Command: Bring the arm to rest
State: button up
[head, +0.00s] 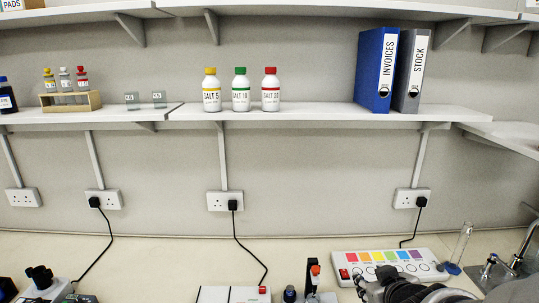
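My gripper (374,281) shows at the bottom edge, right of the middle, low over the bench in front of the device with coloured squares (385,258). Dark finger parts and a grey-black wrist are visible. The picture edge cuts off most of the arm. I cannot tell whether the fingers are open or shut, and no held object is clearly visible.
A small stand with a red-topped item (314,271) is left of my gripper. A glass cylinder (462,245) and a tap (522,247) are to the right. Bottles and binders stand on the shelf (330,112) above. The back bench (170,262) has bare room, crossed by cables.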

jog(key=s+a+r+m+g, duration=0.1)
jog(key=s+a+g, duration=0.2)
jog(key=s, duration=0.8)
jog(key=s+a+r+m+g+y+b, duration=0.1)
jog(key=s+a+g, duration=0.2)
jog(key=s, duration=0.9)
jog(key=a, duration=0.3)
jog(key=shift+a+r, duration=0.3)
